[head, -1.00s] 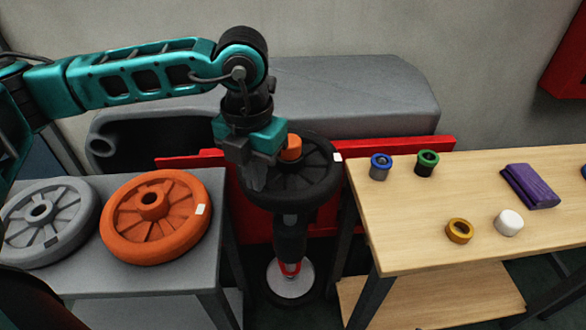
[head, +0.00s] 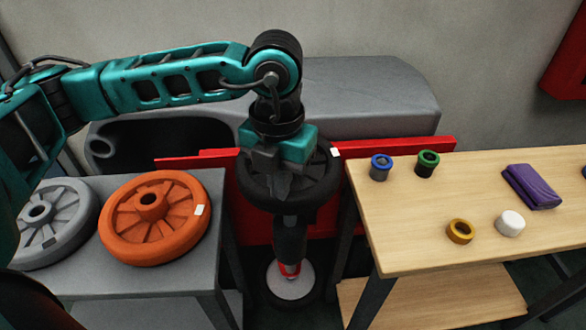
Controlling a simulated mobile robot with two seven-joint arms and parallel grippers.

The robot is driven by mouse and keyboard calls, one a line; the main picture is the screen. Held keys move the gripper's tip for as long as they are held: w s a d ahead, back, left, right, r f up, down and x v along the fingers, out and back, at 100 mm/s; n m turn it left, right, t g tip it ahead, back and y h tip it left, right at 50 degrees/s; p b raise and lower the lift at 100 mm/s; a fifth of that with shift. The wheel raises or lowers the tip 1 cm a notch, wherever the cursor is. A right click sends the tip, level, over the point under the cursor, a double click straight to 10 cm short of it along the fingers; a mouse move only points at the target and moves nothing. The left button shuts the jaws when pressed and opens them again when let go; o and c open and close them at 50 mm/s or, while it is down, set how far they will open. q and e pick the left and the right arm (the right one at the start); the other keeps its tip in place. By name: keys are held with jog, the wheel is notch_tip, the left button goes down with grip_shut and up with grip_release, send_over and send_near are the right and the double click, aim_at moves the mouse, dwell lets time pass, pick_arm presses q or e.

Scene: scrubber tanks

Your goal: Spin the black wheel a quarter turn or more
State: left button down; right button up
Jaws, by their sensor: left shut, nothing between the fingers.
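The black wheel (head: 318,188) sits on a dark upright post between the two tables, with a small white mark (head: 335,153) at its right rim. My left gripper (head: 278,188) is shut and empty, pointing down over the near part of the wheel. It hides the hub and much of the spokes. I cannot tell whether its fingertips touch the wheel. My right gripper is not in view.
An orange wheel (head: 130,232) and a grey wheel (head: 28,243) lie on the grey table at left. The wooden table (head: 400,228) at right holds several coloured rings, a white piece (head: 510,223) and a purple cloth (head: 532,186). A red bar (head: 400,150) runs behind the wheel.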

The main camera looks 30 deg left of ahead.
aim_at(318, 189)
pick_arm(q)
jog(key=shift+w+d, duration=0.25)
jog(key=shift+d, duration=0.25)
jog(key=shift+w+d, duration=0.2)
jog(key=shift+d, duration=0.3)
jog(key=shift+w+d+b, duration=0.3)
jog(key=shift+w+d, duration=0.1)
jog(key=shift+d, duration=0.05)
jog(key=shift+w+d, duration=0.3)
jog(key=shift+d, duration=0.05)
jog(key=shift+w+d, duration=0.7)
jog(key=shift+w, duration=0.15)
